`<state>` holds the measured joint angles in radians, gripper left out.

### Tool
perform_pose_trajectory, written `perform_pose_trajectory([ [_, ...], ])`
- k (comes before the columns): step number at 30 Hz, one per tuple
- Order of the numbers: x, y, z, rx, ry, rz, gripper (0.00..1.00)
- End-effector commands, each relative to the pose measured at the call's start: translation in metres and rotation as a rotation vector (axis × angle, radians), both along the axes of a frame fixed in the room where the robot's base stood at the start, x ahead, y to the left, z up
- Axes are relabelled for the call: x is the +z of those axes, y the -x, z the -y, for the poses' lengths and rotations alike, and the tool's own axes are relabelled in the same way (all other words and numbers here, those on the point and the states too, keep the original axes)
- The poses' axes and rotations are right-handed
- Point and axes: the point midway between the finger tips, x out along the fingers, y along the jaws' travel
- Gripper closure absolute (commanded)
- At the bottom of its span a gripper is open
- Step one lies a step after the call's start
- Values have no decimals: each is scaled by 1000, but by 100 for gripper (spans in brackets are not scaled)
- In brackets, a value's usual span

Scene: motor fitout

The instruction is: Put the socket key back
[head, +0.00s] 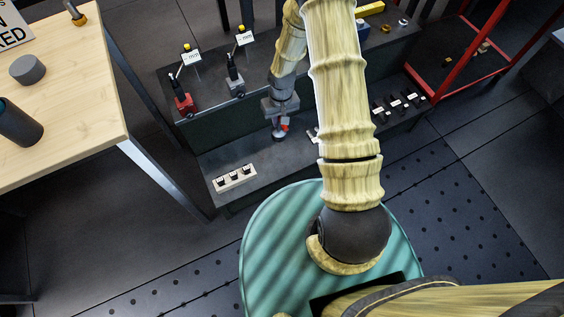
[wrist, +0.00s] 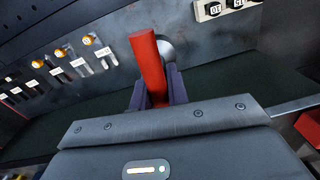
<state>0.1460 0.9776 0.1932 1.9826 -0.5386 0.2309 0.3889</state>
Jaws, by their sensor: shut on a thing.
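My gripper (head: 279,122) is over the dark lower shelf of the workbench, pointing down. In the wrist view its two dark fingers (wrist: 157,90) are shut on a red cylindrical handle, which I take to be the socket key (wrist: 148,58). The handle stands up between the fingers, slightly tilted. A grey round metal part shows just behind it. In the head view a little red (head: 285,126) shows at the fingertips. The key's lower end is not clear, and I cannot tell whether it touches the shelf.
A white block (head: 235,179) with several black sockets sits on the lower shelf, left of my gripper. Labelled tools (head: 397,102) lie at its right end. A wooden table (head: 90,115) is at left.

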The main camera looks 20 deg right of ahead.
Motion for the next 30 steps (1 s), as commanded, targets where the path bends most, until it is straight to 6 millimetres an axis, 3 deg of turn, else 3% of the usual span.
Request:
perform_pose_trajectory([
  [1,-16,-2,1,4,1,3,100],
  [18,-71,-6,7,74,19,10,100],
  [30,-74,-5,10,95,28,10,100],
])
